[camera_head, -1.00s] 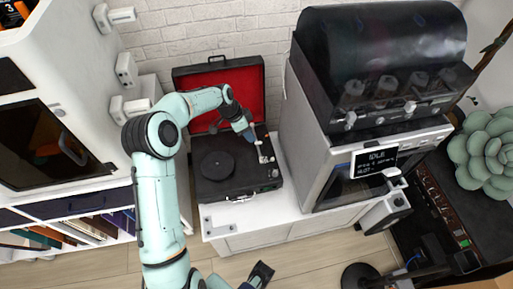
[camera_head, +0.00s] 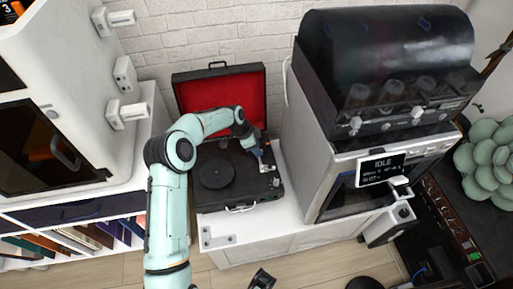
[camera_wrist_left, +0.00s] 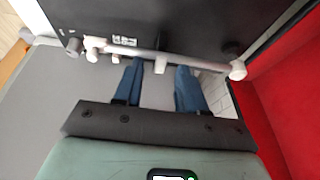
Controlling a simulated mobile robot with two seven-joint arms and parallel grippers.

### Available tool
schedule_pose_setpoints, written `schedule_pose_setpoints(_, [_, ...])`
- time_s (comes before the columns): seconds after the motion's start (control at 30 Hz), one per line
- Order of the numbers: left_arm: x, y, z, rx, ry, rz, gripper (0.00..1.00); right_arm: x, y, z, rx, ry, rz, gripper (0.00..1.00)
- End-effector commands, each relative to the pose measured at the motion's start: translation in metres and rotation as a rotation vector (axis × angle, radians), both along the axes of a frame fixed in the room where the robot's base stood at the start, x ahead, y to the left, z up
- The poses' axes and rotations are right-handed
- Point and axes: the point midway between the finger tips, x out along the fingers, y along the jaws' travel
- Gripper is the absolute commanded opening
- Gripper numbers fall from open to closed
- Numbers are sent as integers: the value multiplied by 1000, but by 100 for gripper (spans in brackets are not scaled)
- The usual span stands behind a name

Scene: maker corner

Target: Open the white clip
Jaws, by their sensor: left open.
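The open record player (camera_head: 228,205) stands on the white cabinet, its red-lined lid raised at the back. Its tonearm (camera_head: 268,166) lies on the right side of the deck. In the left wrist view the tonearm (camera_wrist_left: 195,62) is a pale rod crossing above the fingertips. A small white tab on it, seemingly the white clip (camera_wrist_left: 160,65), shows between the fingers. My left gripper (camera_head: 259,155), also in the wrist view (camera_wrist_left: 158,82), is open, its blue fingers apart and close to the rod; contact is unclear. A dark part, seemingly my right gripper (camera_head: 262,280), is cut by the bottom edge.
The raised lid (camera_head: 220,92) stands close behind my left gripper. A black platter (camera_head: 216,170) lies left of the tonearm. A tall machine with a display (camera_head: 380,169) stands to the right, and a white cabinet (camera_head: 75,185) to the left. The white top (camera_head: 215,237) in front is partly clear.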

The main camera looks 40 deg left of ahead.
Motion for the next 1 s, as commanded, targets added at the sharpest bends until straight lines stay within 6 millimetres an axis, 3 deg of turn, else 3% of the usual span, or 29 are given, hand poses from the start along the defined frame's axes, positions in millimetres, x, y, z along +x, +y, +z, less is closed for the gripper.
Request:
schedule_pose_setpoints(0.33, [1,-1,-4,0,0,1,40,0,0,0,0,-1,0,27])
schedule_pose_setpoints(0.37, [1,-1,-4,0,0,1,34,0,0,0,0,-1,0,27])
schedule_pose_setpoints(0.47, [1,-1,-4,0,0,1,1,0,0,0,0,-1,0,27])
schedule_pose_setpoints(0.5, [1,-1,-4,0,0,1,0,0,0,0,0,-1,0,27])
schedule_pose_setpoints(1.0, [6,-5,-1,69,83,-3,0,0,0,2,1,2,1,27])
